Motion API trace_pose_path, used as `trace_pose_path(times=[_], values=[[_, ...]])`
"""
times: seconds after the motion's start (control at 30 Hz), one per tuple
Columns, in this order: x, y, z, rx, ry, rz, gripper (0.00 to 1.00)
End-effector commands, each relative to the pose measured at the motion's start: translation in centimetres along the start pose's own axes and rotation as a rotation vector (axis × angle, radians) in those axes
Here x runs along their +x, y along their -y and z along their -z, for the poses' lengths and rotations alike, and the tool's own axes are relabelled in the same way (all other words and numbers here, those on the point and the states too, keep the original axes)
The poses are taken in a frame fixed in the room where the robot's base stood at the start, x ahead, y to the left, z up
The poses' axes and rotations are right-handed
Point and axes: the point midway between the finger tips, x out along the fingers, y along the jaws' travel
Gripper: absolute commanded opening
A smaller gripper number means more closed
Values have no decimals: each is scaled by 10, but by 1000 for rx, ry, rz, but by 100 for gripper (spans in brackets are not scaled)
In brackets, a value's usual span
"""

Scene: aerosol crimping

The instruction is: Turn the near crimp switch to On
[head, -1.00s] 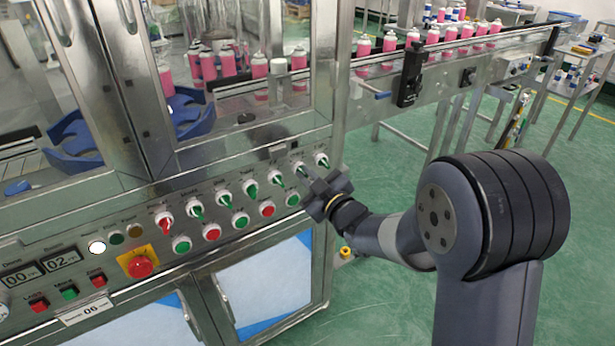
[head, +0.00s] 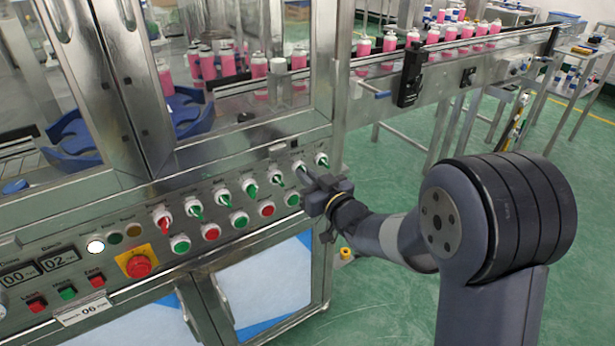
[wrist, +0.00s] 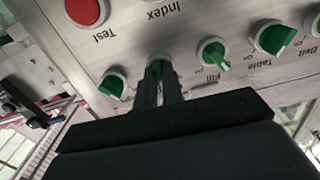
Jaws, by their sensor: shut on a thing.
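A row of rotary switches with white collars runs along the machine's panel. My gripper (head: 304,174) is at the second switch from the right end (head: 298,165). In the wrist view, my gripper (wrist: 160,78) is shut on this green switch (wrist: 157,62), and its fingers cover most of the knob. Its label is hidden, so I cannot read its name or its setting. The Fill switch (wrist: 213,53) is beside it, with a green handle. On the other side is the end green switch (wrist: 112,84), which is free.
The Table switch (wrist: 273,37) is farther along the row. A red Test button (wrist: 87,11) lies near the fingers. A red emergency stop (head: 138,266) is at the panel's left. A conveyor with pink cans (head: 450,33) extends to the right. Open green floor lies beside the machine.

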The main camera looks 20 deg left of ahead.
Motion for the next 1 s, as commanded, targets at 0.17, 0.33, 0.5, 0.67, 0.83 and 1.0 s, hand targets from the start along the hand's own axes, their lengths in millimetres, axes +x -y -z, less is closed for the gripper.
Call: trace_pose_path(times=[0.17,0.33,0.5,0.67,0.83,1.0], values=[[0,0,0,161,0,0,0],[0,0,1,294,-1,0,0],[0,0,1,395,-1,0,0],[0,0,1,459,-1,0,0],[0,0,0,494,-2,0,0],[0,0,0,507,-2,0,0]])
